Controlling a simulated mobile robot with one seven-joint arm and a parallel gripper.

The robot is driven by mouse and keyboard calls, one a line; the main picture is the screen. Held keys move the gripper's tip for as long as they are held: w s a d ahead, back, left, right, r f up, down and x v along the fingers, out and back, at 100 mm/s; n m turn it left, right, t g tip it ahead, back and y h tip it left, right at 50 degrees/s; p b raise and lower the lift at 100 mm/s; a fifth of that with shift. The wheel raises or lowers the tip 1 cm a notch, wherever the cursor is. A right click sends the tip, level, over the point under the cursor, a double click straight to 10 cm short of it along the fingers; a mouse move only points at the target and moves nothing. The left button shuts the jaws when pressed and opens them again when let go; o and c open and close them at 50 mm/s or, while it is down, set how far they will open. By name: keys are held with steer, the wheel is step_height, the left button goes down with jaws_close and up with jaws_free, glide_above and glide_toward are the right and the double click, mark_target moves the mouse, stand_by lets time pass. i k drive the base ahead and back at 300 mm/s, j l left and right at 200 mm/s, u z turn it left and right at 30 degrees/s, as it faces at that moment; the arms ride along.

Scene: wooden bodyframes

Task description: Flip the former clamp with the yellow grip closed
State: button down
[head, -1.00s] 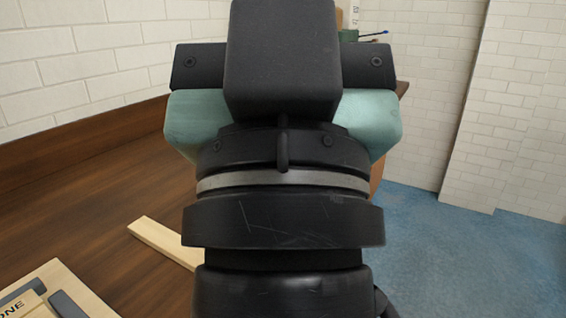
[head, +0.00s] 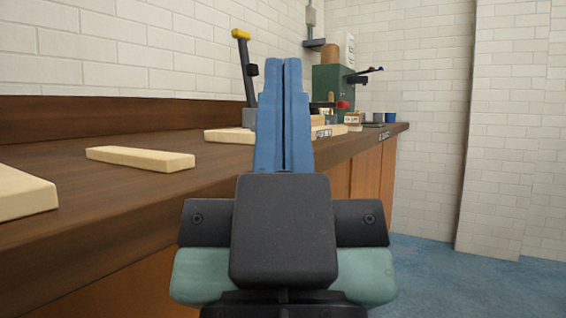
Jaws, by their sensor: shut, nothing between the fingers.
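The clamp (head: 248,85) stands on the workbench beyond my gripper, left of the fingers in the picture. Its dark lever stands nearly upright, leaning slightly left, with a yellow grip (head: 241,34) at the top. A grey block (head: 249,117) shows at the lever's foot, partly hidden by my fingers. My gripper (head: 283,65) points forward in the middle of the view. Its two blue fingers are together with nothing between them. It is apart from the lever as far as this view shows, though the depth between them is hard to judge.
The brown workbench (head: 130,215) runs along the left wall. Pale wooden pieces (head: 140,158) lie on it. A green machine (head: 330,84) with dark handles stands at the far end, near small cups (head: 391,117). Blue floor (head: 450,270) is open at the right.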

mark_target(249, 70)
steer(key=i+l+u, duration=0.25)
steer(key=l, duration=0.35)
steer(key=i+l+u, duration=0.25)
steer(key=i+l, duration=0.15)
steer(key=l, duration=0.25)
